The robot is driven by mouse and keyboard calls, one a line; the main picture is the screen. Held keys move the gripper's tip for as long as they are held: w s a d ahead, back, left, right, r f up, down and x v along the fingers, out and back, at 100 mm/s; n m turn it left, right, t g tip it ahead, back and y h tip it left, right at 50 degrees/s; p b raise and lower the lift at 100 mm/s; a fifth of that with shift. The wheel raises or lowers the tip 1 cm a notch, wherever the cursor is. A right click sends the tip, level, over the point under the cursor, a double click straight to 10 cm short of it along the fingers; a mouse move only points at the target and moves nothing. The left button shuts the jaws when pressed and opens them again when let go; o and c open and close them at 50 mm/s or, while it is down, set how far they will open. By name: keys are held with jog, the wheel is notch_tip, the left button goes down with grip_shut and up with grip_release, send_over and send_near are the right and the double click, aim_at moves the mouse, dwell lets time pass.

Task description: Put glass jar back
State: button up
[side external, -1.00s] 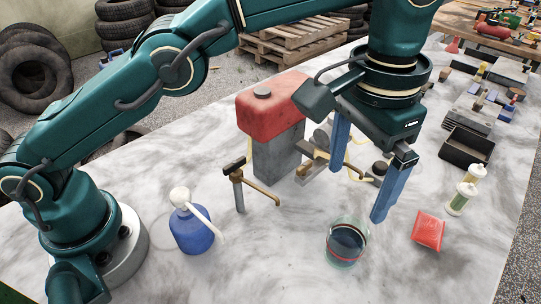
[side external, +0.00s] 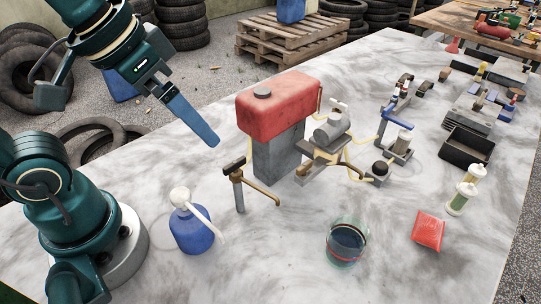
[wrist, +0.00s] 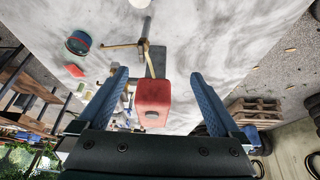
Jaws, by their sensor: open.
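The glass jar (side external: 347,243) stands upright on the marble-topped table, at the front middle in the side view. It is clear, with dark contents and a red band low down. In the wrist view the jar (wrist: 78,43) is at the upper left, well outside the fingers. My gripper (side external: 205,132) is raised at the left in the side view, far from the jar, with one blue finger plainly visible. In the wrist view my gripper (wrist: 159,72) has its two blue fingers wide apart, with nothing held between them.
A red tank on a grey block (side external: 278,108) stands mid-table, beside a brass tap (side external: 238,175) and pipe fittings (side external: 332,130). A blue bottle (side external: 192,230) is left of the jar; a red packet (side external: 428,231) and small bottles (side external: 462,198) are right. Clear tabletop surrounds the jar.

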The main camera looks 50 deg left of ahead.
jog(key=shift+s+a+f+t, duration=0.15)
jog(key=shift+s+a+f, duration=0.2)
jog(key=shift+s+f, duration=0.3)
jog(key=shift+s+a+f+t, duration=0.15)
jog(key=shift+s+a+f, duration=0.15)
jog(key=shift+s+f, duration=0.35)
jog(key=shift+w, duration=0.1)
